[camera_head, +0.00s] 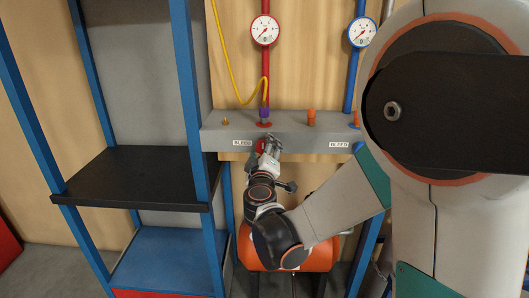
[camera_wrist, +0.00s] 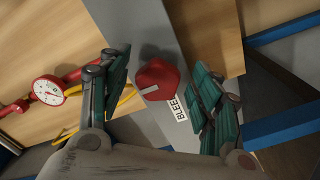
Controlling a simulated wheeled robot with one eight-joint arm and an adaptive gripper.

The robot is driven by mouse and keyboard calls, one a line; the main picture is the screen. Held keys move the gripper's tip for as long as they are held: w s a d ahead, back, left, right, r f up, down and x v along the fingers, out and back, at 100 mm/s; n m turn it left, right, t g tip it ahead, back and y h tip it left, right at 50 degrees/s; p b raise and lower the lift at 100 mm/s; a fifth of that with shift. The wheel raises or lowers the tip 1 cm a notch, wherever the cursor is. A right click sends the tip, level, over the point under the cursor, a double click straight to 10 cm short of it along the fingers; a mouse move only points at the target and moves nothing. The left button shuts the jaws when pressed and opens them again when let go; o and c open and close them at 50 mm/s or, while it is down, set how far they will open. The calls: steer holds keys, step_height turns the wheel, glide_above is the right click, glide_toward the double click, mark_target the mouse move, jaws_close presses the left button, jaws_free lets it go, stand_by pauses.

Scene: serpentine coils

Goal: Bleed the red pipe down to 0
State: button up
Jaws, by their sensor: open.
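The red pipe (camera_head: 266,62) runs down the wooden panel to a grey manifold block (camera_head: 222,137). Its round white gauge (camera_head: 264,30) also shows in the wrist view (camera_wrist: 48,90); its reading is too small to tell. A red knob (camera_wrist: 157,79) sits on the block's face beside a "BLEED" label (camera_wrist: 180,108); in the head view the knob (camera_head: 261,146) is partly hidden by my gripper. My gripper (camera_head: 273,141) is open at the knob. In the wrist view its two green-padded fingers (camera_wrist: 160,85) stand on either side of the knob, apart from it.
A blue pipe (camera_head: 355,68) with a gauge (camera_head: 362,32) stands to the right, with a second "BLEED" label (camera_head: 339,144). A yellow hose (camera_head: 232,82) hangs at the red pipe. A blue-framed shelf (camera_head: 130,178) stands left; an orange tank (camera_head: 318,257) lies below.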

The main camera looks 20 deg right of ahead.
steer(key=v, duration=0.7)
steer(key=shift+s, duration=0.2)
steer(key=s+d+f+m+g, duration=0.3)
steer(key=s+d+m+g, duration=0.35)
steer(key=s, duration=0.55)
steer(key=s+a+f+g+y, duration=0.1)
steer(key=s+a+g+y, duration=0.1)
steer(key=s, duration=0.5)
steer(key=s+a+f+g+y, duration=0.1)
steer(key=s+a+f+y, duration=0.1)
steer(key=s, duration=0.5)
steer(key=shift+a+g+y, duration=0.3)
steer(key=shift+g+y, duration=0.05)
steer(key=shift+y, duration=0.45)
